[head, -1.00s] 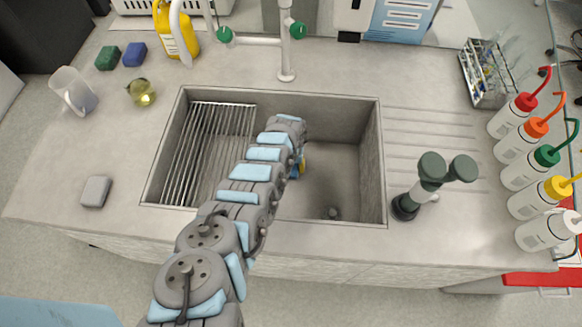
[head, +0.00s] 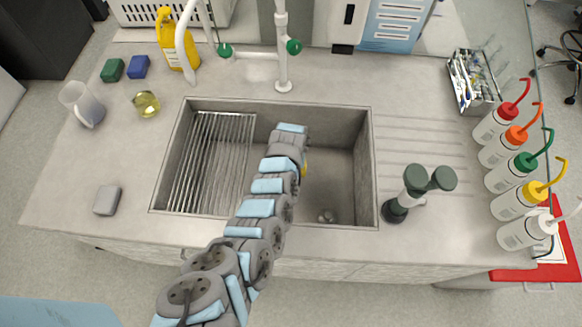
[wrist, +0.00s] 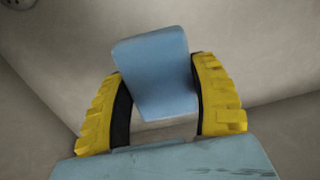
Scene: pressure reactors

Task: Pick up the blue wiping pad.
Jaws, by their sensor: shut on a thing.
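The blue wiping pad (wrist: 152,70) is a light blue block between the two yellow fingers of my gripper (wrist: 158,88) in the wrist view. The fingers are shut on its sides, and part of the pad stands out beyond them. In the head view, my arm reaches over the sink and hides the pad. Only a bit of yellow finger shows there, inside the sink's right basin.
The sink (head: 376,170) has a wire rack (head: 205,165) at left and a faucet (head: 284,60) behind. A dark-topped device (head: 400,205) and several wash bottles (head: 512,165) stand at right. A pitcher (head: 82,103) and sponges, green (head: 112,70) and blue (head: 138,67), lie left.

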